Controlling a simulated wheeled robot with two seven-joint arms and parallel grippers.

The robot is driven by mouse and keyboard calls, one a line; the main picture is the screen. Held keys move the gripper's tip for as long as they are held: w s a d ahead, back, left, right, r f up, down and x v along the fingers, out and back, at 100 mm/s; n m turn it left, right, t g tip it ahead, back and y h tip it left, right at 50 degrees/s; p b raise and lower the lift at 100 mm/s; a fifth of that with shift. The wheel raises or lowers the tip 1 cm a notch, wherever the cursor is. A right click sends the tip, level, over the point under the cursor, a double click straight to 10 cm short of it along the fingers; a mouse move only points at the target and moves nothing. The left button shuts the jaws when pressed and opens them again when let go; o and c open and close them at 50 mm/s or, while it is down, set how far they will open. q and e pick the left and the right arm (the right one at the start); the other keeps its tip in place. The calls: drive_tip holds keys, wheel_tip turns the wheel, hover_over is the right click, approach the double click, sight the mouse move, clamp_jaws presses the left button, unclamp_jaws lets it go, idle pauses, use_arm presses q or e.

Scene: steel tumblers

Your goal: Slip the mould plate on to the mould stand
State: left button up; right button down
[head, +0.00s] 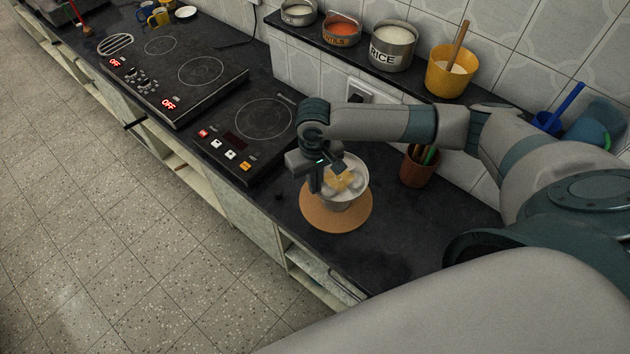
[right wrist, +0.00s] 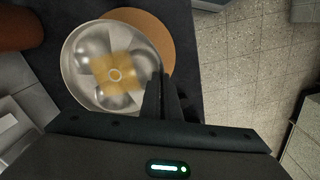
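The mould plate (head: 357,190) is a round shiny steel dish with several rounded hollows. It is over the round brown mat (head: 322,219) on the dark counter and also shows in the right wrist view (right wrist: 85,62). A yellowish square patch with a small pale ring (right wrist: 115,75) is at its middle. I cannot tell a separate mould stand from the plate, nor whether the plate touches anything below. My right gripper (head: 318,188) is at the plate's rim. In the right wrist view its fingers (right wrist: 161,85) are close together on the rim. My left gripper is out of view.
A brown utensil cup (head: 418,168) stands right of the plate. A black hob (head: 245,135) lies to the left. A wall shelf behind holds tins and a yellow pot (head: 450,75). The counter's front edge is close to the mat.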

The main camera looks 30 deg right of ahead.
drive_tip(key=shift+f+b, duration=0.4)
drive_tip(key=shift+f, duration=3.55)
idle(1.5)
drive_tip(key=c, duration=1.9)
unclamp_jaws()
drive_tip(key=shift+c, duration=0.2)
wheel_tip(320, 180, up, 17)
drive_tip(key=b, duration=0.4)
drive_tip(key=shift+r, duration=0.2)
drive_tip(key=shift+a, duration=0.1)
